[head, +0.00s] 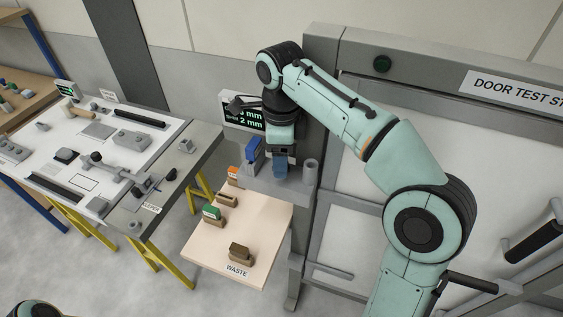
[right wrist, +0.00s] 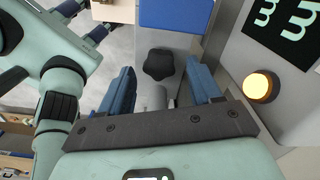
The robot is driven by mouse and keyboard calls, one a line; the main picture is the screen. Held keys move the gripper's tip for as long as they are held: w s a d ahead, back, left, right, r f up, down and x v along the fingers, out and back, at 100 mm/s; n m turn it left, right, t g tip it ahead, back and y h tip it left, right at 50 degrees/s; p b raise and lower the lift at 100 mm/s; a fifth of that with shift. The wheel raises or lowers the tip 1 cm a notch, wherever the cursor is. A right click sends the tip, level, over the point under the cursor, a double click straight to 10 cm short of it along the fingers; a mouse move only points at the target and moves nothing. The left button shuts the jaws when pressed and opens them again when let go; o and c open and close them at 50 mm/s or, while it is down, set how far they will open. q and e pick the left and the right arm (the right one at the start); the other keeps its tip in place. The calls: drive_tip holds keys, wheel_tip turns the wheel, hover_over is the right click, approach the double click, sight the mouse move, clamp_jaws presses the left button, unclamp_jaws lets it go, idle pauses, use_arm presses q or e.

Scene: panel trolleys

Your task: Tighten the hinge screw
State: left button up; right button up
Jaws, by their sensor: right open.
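My right gripper (head: 281,168) points down at the grey fixture beside the door test stand. In the right wrist view its two blue fingers (right wrist: 160,85) are apart and hold nothing. A black lobed knob (right wrist: 158,63) shows between and beyond the fingertips, apart from them; it may be the hinge screw's head, but I cannot tell. A grey cylinder (right wrist: 155,97) is nearer, between the fingers. In the head view the arm and gripper hide the knob. My left gripper (right wrist: 83,20) shows at the upper left of the right wrist view, its blue fingers apart and empty.
A display (head: 242,112) with green figures stands behind the gripper; an amber lamp (right wrist: 258,86) glows beside it. A blue block (head: 252,151) and a grey upright cylinder (head: 311,172) flank the gripper. A waste table (head: 220,258) holds small blocks. A parts table (head: 150,135) stands left.

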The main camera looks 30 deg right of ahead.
wheel_tip(320, 180, up, 6)
drive_tip(key=shift+r, duration=0.5)
idle(0.4)
